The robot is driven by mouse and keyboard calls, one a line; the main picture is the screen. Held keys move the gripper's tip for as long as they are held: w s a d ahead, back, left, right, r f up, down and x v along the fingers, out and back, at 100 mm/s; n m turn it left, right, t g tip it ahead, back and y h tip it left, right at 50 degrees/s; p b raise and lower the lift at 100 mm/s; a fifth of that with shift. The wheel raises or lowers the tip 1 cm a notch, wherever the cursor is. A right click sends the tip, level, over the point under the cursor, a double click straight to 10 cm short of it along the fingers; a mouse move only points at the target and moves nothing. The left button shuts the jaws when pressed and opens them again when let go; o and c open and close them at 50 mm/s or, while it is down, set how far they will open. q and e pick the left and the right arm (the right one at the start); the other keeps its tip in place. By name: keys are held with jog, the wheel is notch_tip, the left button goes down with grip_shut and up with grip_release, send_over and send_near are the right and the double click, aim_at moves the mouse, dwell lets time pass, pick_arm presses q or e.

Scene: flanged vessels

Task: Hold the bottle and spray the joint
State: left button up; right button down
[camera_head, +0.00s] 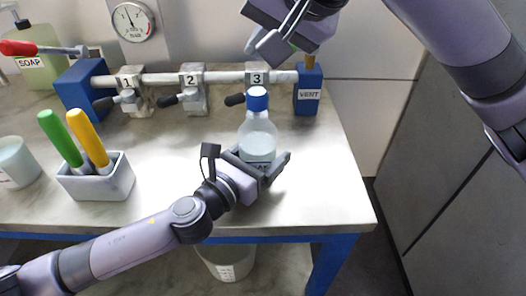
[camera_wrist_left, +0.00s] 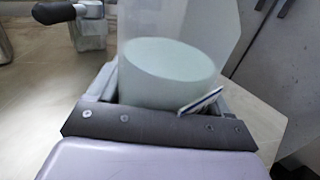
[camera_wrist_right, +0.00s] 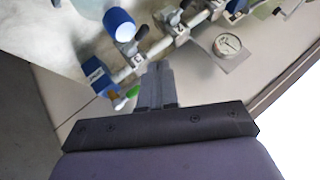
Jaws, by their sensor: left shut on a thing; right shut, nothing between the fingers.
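A clear bottle (camera_head: 258,132) with a blue cap stands upright near the front right of the bench. My left gripper (camera_head: 262,170) is shut around its lower body and partly covers its label. In the left wrist view the bottle (camera_wrist_left: 170,75) shows pale green contents between the fingers. My right gripper (camera_head: 268,45) is shut and empty, above and behind the bottle, over the rail's right end. In the right wrist view its closed fingers (camera_wrist_right: 155,85) point towards the rail. Joints numbered 1 (camera_head: 130,82), 2 (camera_head: 192,82) and 3 (camera_head: 257,78) sit along the pale pipe.
Blue posts hold the pipe; the right one is the VENT post (camera_head: 309,92). A gauge (camera_head: 133,21) is on the wall. A soap bottle (camera_head: 35,60) stands back left. A white holder (camera_head: 98,184) with green and yellow handles and a white cup (camera_head: 14,163) stand at left.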

aim_at(265, 105)
notch_tip(265, 105, down, 7)
jog(key=shift+r, duration=0.15)
jog(key=shift+s+f, duration=0.1)
jog(key=shift+f, duration=0.55)
jog(key=shift+d+f, duration=0.1)
jog(key=shift+f, duration=0.1)
dwell(1.4)
jog(key=shift+d+f, duration=0.1)
jog(key=shift+f, duration=0.6)
jog(key=shift+s+f, duration=0.1)
jog(key=shift+f, duration=0.1)
jog(key=shift+r, duration=3.25)
jog(key=shift+r, duration=0.1)
